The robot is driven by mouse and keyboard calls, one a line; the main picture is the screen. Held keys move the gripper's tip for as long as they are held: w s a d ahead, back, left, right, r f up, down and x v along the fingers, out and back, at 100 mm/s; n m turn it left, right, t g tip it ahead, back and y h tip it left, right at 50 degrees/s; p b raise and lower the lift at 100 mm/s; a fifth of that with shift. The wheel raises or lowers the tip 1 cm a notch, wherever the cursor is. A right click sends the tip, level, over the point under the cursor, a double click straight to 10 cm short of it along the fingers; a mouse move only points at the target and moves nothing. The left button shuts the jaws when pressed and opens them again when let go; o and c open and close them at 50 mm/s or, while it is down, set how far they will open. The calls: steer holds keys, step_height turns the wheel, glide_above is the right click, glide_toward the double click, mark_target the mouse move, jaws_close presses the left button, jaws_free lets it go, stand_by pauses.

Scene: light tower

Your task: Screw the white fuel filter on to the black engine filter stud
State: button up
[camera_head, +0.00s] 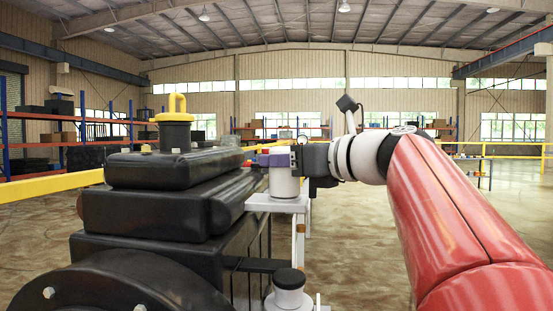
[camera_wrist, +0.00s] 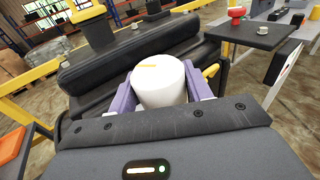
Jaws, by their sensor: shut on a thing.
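The white fuel filter (camera_head: 285,184) is upright beside the right side of the black engine (camera_head: 160,205). My gripper (camera_head: 275,159) is shut on it, its purple fingers around the upper part. In the wrist view the white filter (camera_wrist: 160,84) sits between the two purple fingers, with a short yellow mark on its top face. In the head view its base is at or just above a small white shelf (camera_head: 277,205); I cannot tell if they touch. I cannot make out the black engine filter stud.
A yellow-handled cap (camera_head: 176,118) stands on the engine. A second, black-topped cylinder (camera_head: 289,291) stands lower down near the bottom edge. A yellow rail (camera_head: 50,187) runs at left. The wrist view shows a dark table (camera_wrist: 250,35) with a red object (camera_wrist: 236,14). Floor beyond is open.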

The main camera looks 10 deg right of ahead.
steer(key=shift+f, duration=0.2)
steer(key=shift+a+m+t+h, duration=0.1)
steer(key=shift+m+t+h, duration=0.3)
steer(key=shift+h, duration=0.1)
steer(key=shift+f+m+h, duration=0.1)
steer(key=shift+m+h, duration=0.4)
steer(key=shift+h, duration=0.2)
steer(key=shift+p, duration=0.3)
steer(key=shift+m+t+h, duration=0.3)
steer(key=shift+t+h, duration=0.1)
steer(key=shift+m+t+h, duration=0.3)
steer(key=shift+m+h, duration=0.2)
steer(key=shift+h, duration=0.2)
steer(key=shift+f, duration=0.1)
